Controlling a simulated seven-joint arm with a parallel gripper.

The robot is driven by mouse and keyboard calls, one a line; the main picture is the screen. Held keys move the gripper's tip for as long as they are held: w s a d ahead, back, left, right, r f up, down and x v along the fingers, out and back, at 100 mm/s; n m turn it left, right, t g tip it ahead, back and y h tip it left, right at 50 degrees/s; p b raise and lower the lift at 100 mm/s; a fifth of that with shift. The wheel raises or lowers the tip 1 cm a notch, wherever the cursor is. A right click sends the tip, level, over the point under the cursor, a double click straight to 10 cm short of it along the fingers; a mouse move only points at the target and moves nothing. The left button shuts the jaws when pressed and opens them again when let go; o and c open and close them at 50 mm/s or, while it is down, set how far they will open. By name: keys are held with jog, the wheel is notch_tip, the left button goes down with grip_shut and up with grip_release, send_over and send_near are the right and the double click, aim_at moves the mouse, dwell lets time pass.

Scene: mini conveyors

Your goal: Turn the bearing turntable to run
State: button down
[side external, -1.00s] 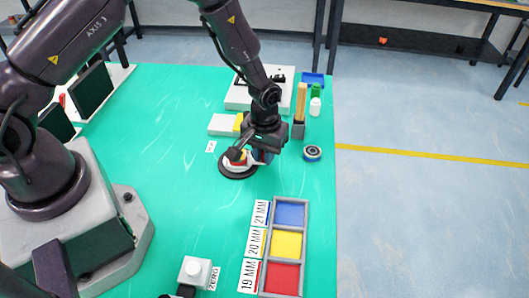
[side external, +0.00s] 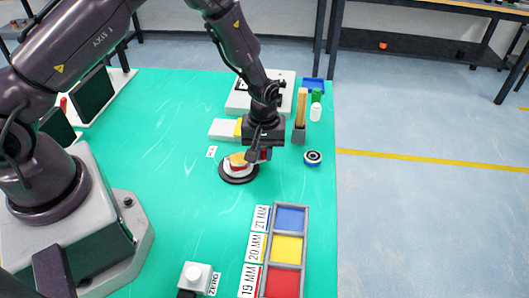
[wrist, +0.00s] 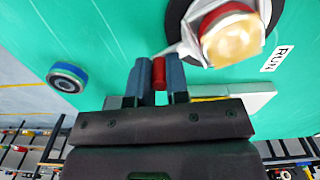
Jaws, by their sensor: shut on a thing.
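The bearing turntable is a dark round base (side external: 239,178) with a red, white and yellowish top, in the middle of the green table. In the wrist view its pale domed top (wrist: 232,40) is at the upper right, and a white arm (wrist: 180,49) reaches from it towards my fingers. My gripper (wrist: 159,78) is shut on a small red handle (wrist: 159,68) by the end of that arm. Whether the handle joins the arm is hard to see. A white RUN label (wrist: 277,58) lies right of the turntable; in the side view a small label (side external: 211,152) lies left of it.
A blue-rimmed bearing (side external: 313,158) lies to the right on the table. A tray of blue, yellow and red compartments (side external: 305,238) stands in front. A ZERO button box (side external: 196,275) is at the front. Behind my gripper are a white block (side external: 222,128) and a brush-like stand (side external: 299,136).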

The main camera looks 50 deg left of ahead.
jog(key=shift+w+a+r+n, duration=0.1)
jog(key=shift+a+n, duration=0.45)
jog(key=shift+n, duration=0.4)
jog(key=shift+w+a+n, duration=0.1)
jog(key=shift+a+n, duration=0.45)
jog(key=shift+n, duration=0.4)
jog(key=shift+s+a+n, duration=0.1)
jog(key=shift+a+n, duration=0.35)
jog(key=shift+n, duration=0.4)
jog(key=shift+s+a+n, duration=0.1)
jog(key=shift+a+n, duration=0.35)
jog(key=shift+n, duration=0.4)
jog(key=shift+a+n, duration=0.1)
jog(key=shift+n, duration=0.2)
jog(key=c, duration=1.4)
grip_release()
notch_tip(320, 180, up, 13)
jog(key=shift+s, duration=0.1)
